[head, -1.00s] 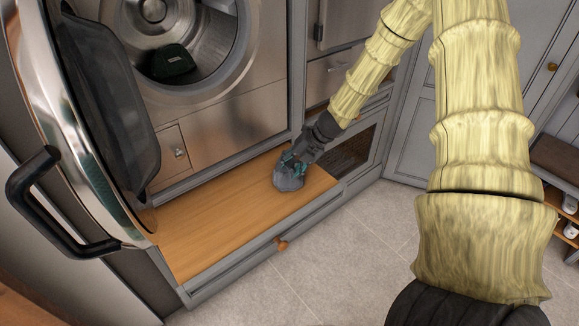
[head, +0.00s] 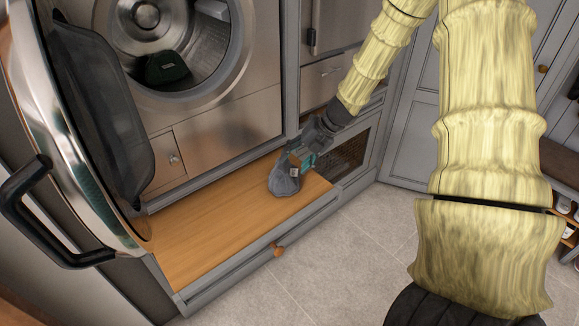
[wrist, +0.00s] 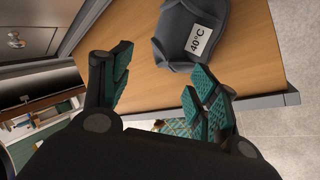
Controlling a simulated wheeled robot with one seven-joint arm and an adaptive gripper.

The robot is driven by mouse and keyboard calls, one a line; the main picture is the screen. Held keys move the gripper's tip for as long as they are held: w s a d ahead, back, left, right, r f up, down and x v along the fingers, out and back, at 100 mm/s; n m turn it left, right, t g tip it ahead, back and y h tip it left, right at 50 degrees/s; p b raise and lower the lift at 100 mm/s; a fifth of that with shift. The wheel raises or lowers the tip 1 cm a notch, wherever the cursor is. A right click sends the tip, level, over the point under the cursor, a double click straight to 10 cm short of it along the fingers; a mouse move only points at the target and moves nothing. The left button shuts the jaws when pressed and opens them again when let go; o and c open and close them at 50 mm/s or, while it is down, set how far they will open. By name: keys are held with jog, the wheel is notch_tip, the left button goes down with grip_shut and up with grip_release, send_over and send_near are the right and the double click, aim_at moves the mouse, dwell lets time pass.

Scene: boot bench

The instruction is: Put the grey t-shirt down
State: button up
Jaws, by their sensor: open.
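The grey t-shirt (head: 284,181) is a bunched grey bundle resting on the wooden bench top (head: 215,222). It also shows in the wrist view (wrist: 190,28), with a white tag reading 40°C. My gripper (head: 302,160) is at the bundle's upper right side in the head view. In the wrist view my gripper (wrist: 160,82) has its teal-padded fingers spread wide with nothing between them. The shirt lies just beyond the fingertips, nearest the right finger; I cannot tell whether that finger touches it.
A washing machine with its round door (head: 85,130) swung open stands behind the bench, a dark green item (head: 167,68) in its drum. An orange knob (head: 278,249) is on the bench front. Bare wood lies left of the shirt; the tiled floor (head: 345,255) is clear.

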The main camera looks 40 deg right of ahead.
jog(key=shift+v, duration=2.55)
